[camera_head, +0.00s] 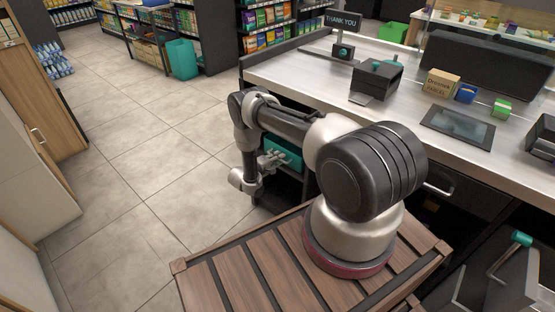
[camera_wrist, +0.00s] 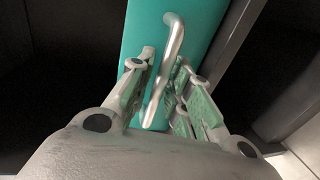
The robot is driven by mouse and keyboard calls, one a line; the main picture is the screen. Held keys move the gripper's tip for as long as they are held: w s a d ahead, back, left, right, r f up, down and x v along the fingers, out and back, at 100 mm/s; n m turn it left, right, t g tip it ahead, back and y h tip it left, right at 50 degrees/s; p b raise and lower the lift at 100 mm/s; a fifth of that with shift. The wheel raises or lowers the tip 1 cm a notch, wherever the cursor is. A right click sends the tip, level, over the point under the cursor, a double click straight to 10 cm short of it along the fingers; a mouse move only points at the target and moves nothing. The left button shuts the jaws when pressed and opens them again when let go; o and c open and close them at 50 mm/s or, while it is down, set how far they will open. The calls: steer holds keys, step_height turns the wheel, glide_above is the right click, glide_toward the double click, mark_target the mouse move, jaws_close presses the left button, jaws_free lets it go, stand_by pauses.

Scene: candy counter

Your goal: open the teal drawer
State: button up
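The teal drawer (camera_head: 286,150) is set in the counter's side under the worktop, partly hidden behind my arm and gripper in the head view. I cannot tell whether it is pulled out at all. In the wrist view the drawer's teal front (camera_wrist: 205,18) fills the upper middle. Its silver bar handle (camera_wrist: 173,45) runs down between my fingers. My gripper (camera_wrist: 164,62) is open, with one finger on each side of the handle; it also shows in front of the drawer in the head view (camera_head: 274,159). I see gaps between fingers and handle, so it is not gripped.
A dark frame edge (camera_wrist: 236,40) runs right of the drawer front. Tiled floor (camera_head: 130,150) lies clear to the left of my arm.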

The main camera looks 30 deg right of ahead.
jaws_close()
steer(key=f+v, duration=0.2)
steer(key=v, duration=0.9)
steer(key=a+f+v, duration=0.1)
steer(key=f+v, duration=0.1)
steer(key=v, duration=0.9)
steer(key=shift+s+a+f, duration=0.15)
steer(key=shift+f, duration=0.15)
steer(key=o, duration=0.5)
jaws_free()
